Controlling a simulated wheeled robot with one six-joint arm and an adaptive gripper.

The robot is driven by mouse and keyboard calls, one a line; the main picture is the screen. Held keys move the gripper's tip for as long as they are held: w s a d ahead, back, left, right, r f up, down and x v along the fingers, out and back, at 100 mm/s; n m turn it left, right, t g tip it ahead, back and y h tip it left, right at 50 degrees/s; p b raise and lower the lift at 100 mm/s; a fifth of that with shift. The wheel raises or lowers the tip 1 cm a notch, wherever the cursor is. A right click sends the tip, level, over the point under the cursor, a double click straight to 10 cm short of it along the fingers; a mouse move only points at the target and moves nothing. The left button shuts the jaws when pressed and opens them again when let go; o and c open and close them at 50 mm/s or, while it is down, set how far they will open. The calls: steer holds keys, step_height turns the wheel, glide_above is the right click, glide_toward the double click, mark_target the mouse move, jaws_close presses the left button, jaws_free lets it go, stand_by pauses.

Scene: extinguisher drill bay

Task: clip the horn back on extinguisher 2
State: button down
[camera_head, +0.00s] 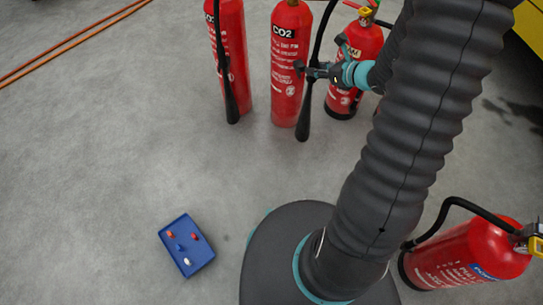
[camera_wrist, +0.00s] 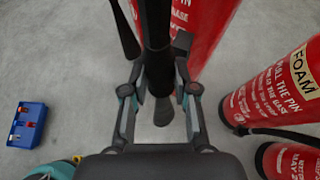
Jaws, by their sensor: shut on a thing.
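The middle red extinguisher (camera_head: 287,75) stands upright, with CO2 lettering on it. Its black horn (camera_head: 303,122) hangs nearly upright along its right side, wide end down. My gripper (camera_head: 308,70) comes in from the right at the upper part of the horn. In the wrist view my gripper (camera_wrist: 158,50) is shut on the horn (camera_wrist: 158,75), which runs between its fingers. The extinguisher (camera_wrist: 207,30) shows red just behind. Whether the horn touches it, and any clip, I cannot tell. No number is readable on the extinguishers.
Another CO2 extinguisher (camera_head: 233,70) with a black horn (camera_head: 231,100) stands close on the left. A further extinguisher (camera_head: 358,45) stands on the right, and one (camera_head: 470,250) at lower right. A blue tray (camera_head: 203,262) with small items lies on open grey floor.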

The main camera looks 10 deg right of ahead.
steer(key=w+a, duration=0.1)
steer(key=w, duration=0.5)
steer(key=shift+f, duration=0.35)
stand_by(0.5)
steer(key=shift+b, duration=0.35)
stand_by(1.7)
steer(key=c, duration=0.8)
jaws_free()
steer(key=shift+f, duration=0.1)
steer(key=shift+s, duration=0.1)
steer(key=v, duration=1.2)
